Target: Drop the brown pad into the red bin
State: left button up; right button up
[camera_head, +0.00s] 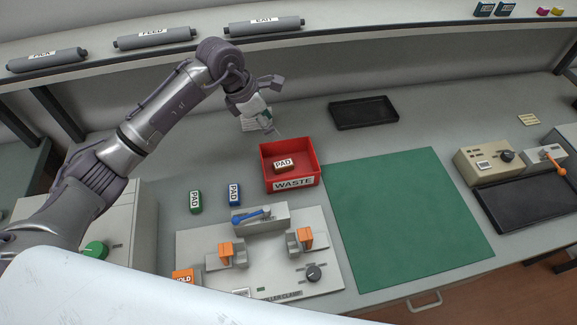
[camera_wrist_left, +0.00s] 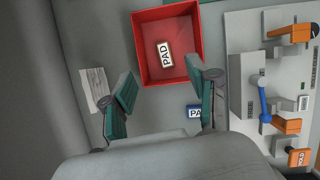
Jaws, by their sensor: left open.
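The brown pad (camera_head: 284,165) lies inside the red bin (camera_head: 293,184), which is labelled WASTE. In the left wrist view the pad (camera_wrist_left: 165,54) rests on the floor of the bin (camera_wrist_left: 191,14), apart from its walls. My left gripper (camera_head: 270,106) is open and empty, raised behind the bin in the head view. In the left wrist view its two fingers (camera_wrist_left: 166,92) are spread wide, with nothing between them. My right gripper is not in view.
A green pad (camera_head: 196,202) and a blue pad (camera_head: 234,194) stand left of the bin. A fixture plate (camera_head: 330,275) with orange clamps is in front. A green mat (camera_head: 405,225) lies clear on the right. A black tray (camera_head: 363,113) is behind. A shelf spans the back.

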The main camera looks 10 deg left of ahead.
pick_arm(q)
jog(key=v, duration=0.6)
jog(key=shift+r, duration=0.2)
